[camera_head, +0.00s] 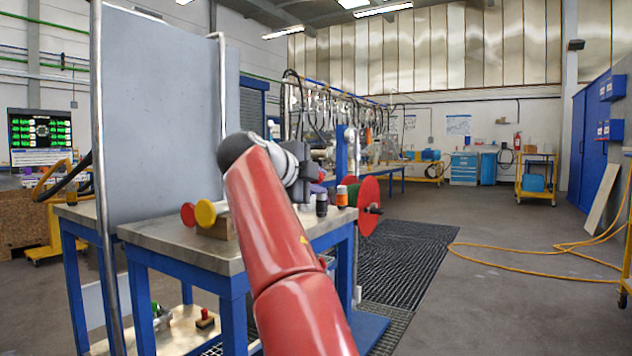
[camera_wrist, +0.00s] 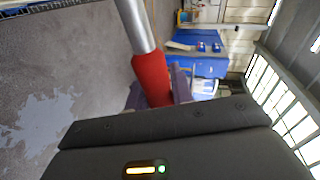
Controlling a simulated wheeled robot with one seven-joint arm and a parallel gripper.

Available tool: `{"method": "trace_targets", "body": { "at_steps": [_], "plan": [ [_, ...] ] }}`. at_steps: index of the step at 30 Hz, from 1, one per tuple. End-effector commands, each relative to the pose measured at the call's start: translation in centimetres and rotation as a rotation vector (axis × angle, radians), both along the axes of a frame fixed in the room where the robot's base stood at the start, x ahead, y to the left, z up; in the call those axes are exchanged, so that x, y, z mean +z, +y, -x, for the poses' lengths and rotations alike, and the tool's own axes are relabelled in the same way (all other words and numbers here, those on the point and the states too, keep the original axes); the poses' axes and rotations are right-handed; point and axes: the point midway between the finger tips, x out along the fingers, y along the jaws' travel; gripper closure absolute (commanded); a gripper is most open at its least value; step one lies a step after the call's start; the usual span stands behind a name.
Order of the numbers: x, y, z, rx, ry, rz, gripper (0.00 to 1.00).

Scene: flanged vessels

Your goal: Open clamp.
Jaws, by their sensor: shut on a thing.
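A red grip (camera_wrist: 151,78) on a bare metal rod (camera_wrist: 135,25) shows in the wrist view; it looks like the clamp's handle. My gripper (camera_wrist: 158,94) has its purple fingers around the lower end of the red grip and is shut on it. The rod runs up and out of the picture, so the rest of the clamp is hidden. In the head view, my red arm covers most of my gripper (camera_head: 316,188), with a little purple showing above the table. I cannot tell how far the clamp is open.
A metal-topped blue table (camera_head: 200,250) carries yellow (camera_head: 205,213) and red (camera_head: 187,214) discs by a wooden block, and small dark cylinders (camera_head: 321,204). A red flanged reel (camera_head: 369,206) is beyond. A grey panel (camera_head: 160,110) stands left. A yellow hose (camera_head: 520,263) crosses open floor.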

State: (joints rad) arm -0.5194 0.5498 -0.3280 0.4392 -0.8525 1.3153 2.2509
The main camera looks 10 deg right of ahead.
Motion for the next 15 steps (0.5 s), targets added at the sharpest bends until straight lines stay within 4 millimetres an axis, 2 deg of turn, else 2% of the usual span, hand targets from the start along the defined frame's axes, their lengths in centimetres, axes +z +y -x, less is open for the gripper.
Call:
{"method": "trace_targets", "body": {
  "at_steps": [2, 3, 8, 15],
  "plan": [
    [-0.38, 0.05, -0.04, -0.003, 0.006, -0.008, 1.0],
    [-0.39, 0.05, -0.03, -0.003, 0.007, -0.007, 0.76],
    [-0.34, 0.04, -0.03, -0.002, 0.006, -0.005, 0.55],
    [-0.21, 0.03, -0.01, -0.002, 0.004, -0.004, 0.55]
  ]
}}
